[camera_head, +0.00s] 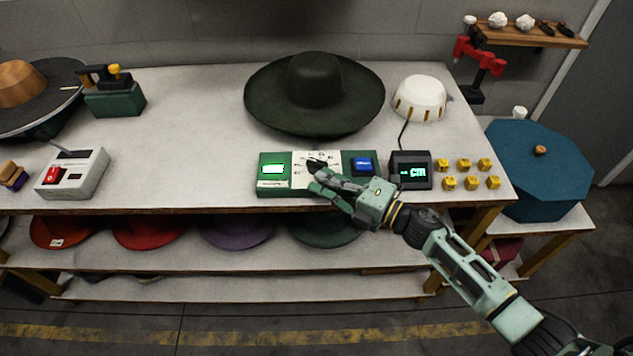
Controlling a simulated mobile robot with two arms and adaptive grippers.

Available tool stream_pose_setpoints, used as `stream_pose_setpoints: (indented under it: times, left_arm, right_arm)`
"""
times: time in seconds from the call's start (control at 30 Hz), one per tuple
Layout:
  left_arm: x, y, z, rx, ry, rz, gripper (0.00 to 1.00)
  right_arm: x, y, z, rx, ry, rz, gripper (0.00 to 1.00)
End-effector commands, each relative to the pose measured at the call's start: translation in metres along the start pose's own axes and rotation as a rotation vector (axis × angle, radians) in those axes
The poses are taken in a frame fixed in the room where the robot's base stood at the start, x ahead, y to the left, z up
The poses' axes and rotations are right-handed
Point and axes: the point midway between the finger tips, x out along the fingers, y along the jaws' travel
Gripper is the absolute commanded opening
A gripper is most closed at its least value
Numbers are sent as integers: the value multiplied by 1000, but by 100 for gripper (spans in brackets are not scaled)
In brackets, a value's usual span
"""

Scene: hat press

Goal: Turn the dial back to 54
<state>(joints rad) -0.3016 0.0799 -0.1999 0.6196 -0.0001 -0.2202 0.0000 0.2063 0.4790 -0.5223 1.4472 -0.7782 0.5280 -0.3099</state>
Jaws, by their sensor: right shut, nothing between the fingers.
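The dial unit (275,184) is a green box with a white scale face (300,176), near the front edge of the table. The dark dial knob (316,166) shows at the top of the white face. My right gripper (317,177) is shut, with its fingertips at the dial; whether they touch it I cannot tell. The fingers hide part of the scale, and its numbers are too small to read. My left gripper is not in view.
A dark wide-brimmed hat (315,92) lies behind the unit. A black display reading "cm" (410,170) and several yellow cubes (464,166) are to the right. A white box with a red switch (73,176) is at the left. Free table lies between the boxes.

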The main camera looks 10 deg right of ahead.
Motion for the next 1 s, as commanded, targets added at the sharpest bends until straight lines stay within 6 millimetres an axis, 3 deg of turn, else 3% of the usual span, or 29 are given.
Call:
stream_pose_setpoints:
  times: [0.3,1.0]
  left_arm:
    - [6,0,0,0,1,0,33]
    - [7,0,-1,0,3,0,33]
  right_arm:
    - [-6,0,9,-2,-2,0,0]
    - [-7,0,11,-1,-1,0,0]
